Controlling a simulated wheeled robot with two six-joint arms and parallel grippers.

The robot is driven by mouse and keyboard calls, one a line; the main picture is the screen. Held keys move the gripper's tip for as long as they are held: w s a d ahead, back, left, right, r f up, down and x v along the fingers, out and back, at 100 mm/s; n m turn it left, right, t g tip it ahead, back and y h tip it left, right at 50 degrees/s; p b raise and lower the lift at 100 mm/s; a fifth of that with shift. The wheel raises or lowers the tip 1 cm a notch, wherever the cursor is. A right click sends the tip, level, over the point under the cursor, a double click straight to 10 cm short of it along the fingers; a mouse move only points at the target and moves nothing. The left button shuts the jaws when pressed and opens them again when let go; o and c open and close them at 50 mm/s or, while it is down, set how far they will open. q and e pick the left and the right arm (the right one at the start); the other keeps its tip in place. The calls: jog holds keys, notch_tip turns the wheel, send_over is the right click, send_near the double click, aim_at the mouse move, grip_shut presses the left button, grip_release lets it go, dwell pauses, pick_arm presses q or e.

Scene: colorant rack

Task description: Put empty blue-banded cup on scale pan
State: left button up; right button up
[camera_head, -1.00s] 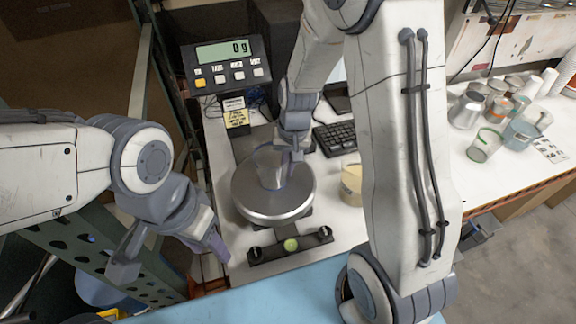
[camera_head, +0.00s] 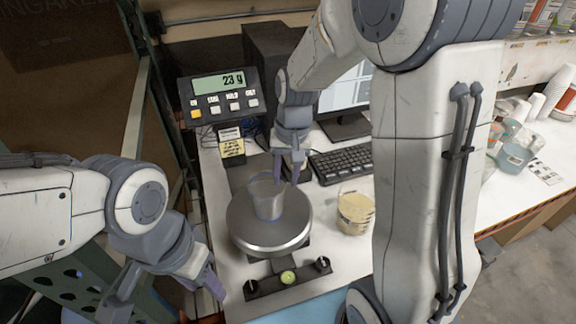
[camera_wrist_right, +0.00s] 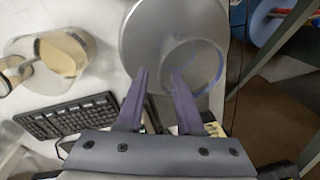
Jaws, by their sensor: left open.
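The clear cup (camera_head: 267,198) with a faint blue band stands upright on the round metal scale pan (camera_head: 268,238), left of the pan's middle towards the back. The display (camera_head: 224,85) reads 23 g. In the right wrist view the cup (camera_wrist_right: 205,62) shows as a clear rim over the pan (camera_wrist_right: 150,35). My right gripper (camera_head: 287,180) is just behind and right of the cup; its fingers (camera_wrist_right: 160,75) are apart with nothing between them, one overlapping the cup's edge in view. My left gripper (camera_head: 170,287) is open and empty, left of the scale.
A cup of pale yellow material (camera_head: 355,212) stands right of the scale. A keyboard (camera_head: 340,163) and monitor (camera_head: 347,95) are behind it. Several cups (camera_head: 515,153) stand at the far right. My right arm hides part of the table.

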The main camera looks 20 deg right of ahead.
jog(key=r, duration=0.4)
jog(key=shift+s+a, duration=0.2)
jog(key=shift+s, duration=0.1)
jog(key=s+a+n, duration=0.8)
jog(key=s+a, duration=0.2)
jog(key=s, duration=0.4)
jog(key=s+f+n+b, duration=0.3)
jog(key=s+f+b, duration=0.2)
jog(key=s, duration=0.1)
jog(key=shift+s+a+f, duration=0.15)
jog(key=shift+a, duration=0.15)
